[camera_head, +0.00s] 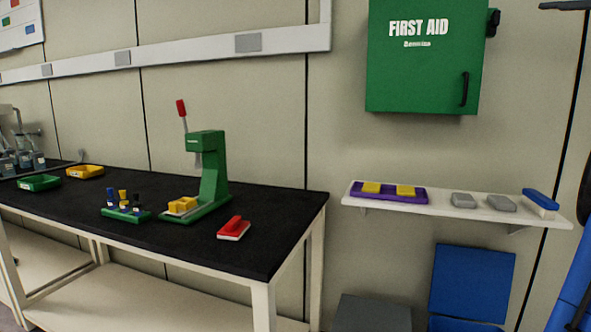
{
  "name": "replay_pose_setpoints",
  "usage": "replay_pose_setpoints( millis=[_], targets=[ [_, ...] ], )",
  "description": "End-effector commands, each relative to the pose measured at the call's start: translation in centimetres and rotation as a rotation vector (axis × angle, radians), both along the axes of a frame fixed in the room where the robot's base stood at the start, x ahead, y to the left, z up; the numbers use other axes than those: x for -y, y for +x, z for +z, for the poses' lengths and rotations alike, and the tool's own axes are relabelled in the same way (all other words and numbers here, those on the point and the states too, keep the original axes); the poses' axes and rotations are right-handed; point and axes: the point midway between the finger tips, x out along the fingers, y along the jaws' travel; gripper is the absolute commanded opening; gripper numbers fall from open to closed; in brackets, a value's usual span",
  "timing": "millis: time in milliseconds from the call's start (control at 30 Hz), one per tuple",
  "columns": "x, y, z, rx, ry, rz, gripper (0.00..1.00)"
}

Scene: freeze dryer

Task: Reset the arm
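My gripper is not visible in the head camera view. A blue and black shape runs up the right edge of the picture and may be part of my arm, but I cannot tell. A dark bar is cut off at the top right corner, and I cannot tell what it is. Whether my gripper holds anything is hidden from this view.
The black-topped table (275,215) bears a green press (208,170) with a raised red lever, a red-handled block (234,229), and bins. A wall shelf (430,207) holds a purple tray (388,197).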

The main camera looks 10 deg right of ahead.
Motion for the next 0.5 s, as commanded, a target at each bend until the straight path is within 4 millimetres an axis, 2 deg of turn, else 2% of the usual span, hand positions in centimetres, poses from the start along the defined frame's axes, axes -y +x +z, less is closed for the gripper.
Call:
replay_pose_setpoints(
  millis=[33,233,367,500],
  targets=[
    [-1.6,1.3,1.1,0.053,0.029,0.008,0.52],
    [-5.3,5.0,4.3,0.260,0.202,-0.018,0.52],
    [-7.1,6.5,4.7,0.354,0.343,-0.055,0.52],
    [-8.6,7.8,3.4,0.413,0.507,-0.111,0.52]
  ],
)
